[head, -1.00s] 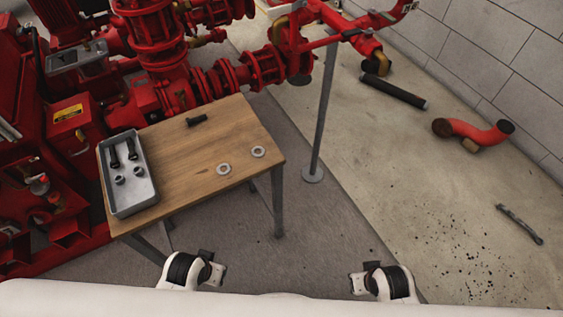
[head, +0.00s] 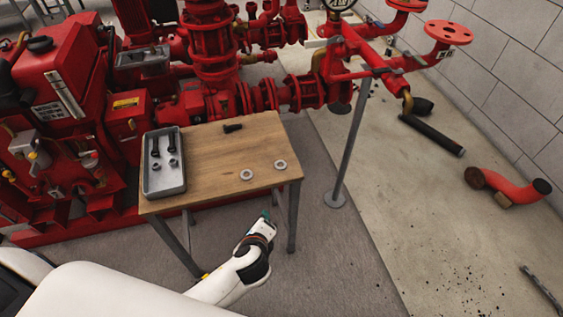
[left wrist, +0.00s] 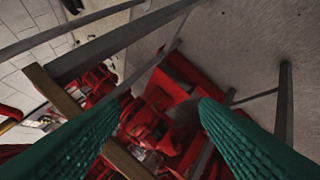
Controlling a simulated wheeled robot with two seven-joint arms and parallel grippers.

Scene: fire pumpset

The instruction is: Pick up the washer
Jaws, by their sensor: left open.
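Two pale ring washers lie flat on the wooden table (head: 215,160) near its front right corner: the left washer (head: 246,174) and the right washer (head: 280,164). My left gripper (head: 265,215) is in front of the table's front edge, apart from both washers, and appears lower than the tabletop. In the left wrist view its two green fingers (left wrist: 160,115) are spread with nothing between them. That view shows the table's legs and wooden edge, but no washer. My right gripper is not in view.
A grey tray (head: 148,188) with bolts and nuts stands on the table's left side. A dark bolt (head: 232,127) lies near the back edge. Red pump machinery (head: 205,75) stands behind. A grey post (head: 352,140) stands right of the table. The tabletop around the washers is clear.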

